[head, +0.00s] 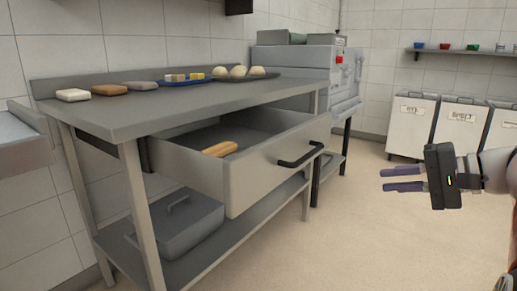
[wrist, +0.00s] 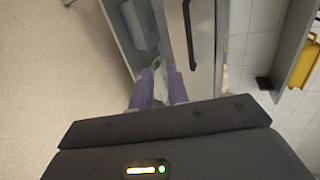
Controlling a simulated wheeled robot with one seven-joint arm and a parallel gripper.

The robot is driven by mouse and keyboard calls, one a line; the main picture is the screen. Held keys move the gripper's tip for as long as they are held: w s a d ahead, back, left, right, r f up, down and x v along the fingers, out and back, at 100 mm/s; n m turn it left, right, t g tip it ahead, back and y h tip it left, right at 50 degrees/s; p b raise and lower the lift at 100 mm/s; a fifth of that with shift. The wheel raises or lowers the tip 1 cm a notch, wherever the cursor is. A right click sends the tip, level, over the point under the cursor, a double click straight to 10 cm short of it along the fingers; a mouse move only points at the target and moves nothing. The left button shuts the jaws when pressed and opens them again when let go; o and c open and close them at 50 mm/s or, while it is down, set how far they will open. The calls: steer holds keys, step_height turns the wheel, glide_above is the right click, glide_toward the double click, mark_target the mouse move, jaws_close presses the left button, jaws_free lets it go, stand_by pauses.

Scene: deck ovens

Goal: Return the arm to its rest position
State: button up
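My gripper (head: 386,180) is on the right side of the head view, out over the floor, to the right of the open drawer and apart from it. Its two purple fingers are parallel with a gap between them, and nothing is seen held. In the wrist view my gripper (wrist: 160,88) shows its fingers spread at the middle, with the drawer front beyond them. The grey drawer (head: 262,180) stands open under the worktable, and a tan, bread-like object (head: 219,149) lies inside it.
The worktable (head: 150,118) holds several dough pieces and a blue tray (head: 184,82). A lidded grey box (head: 178,233) sits on its lower shelf. Grey oven-like equipment (head: 305,66) stands at the back. White bins (head: 410,122) stand at the back right. The floor (head: 350,240) before the table is clear.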

steer(key=s+a+f+n+g+h+p, duration=0.35)
steer(key=s+a+f+h+p, duration=0.2)
steer(key=s+a, duration=0.55)
steer(key=s+f+n+t+h+p, duration=0.1)
steer(key=s+f+n+h+p, duration=0.1)
steer(key=s+f+h, duration=0.3)
steer(key=shift+s+a+f+n+h+p, duration=0.15)
steer(key=shift+s+f+n+h+p, duration=0.3)
steer(key=shift+s+n, duration=0.45)
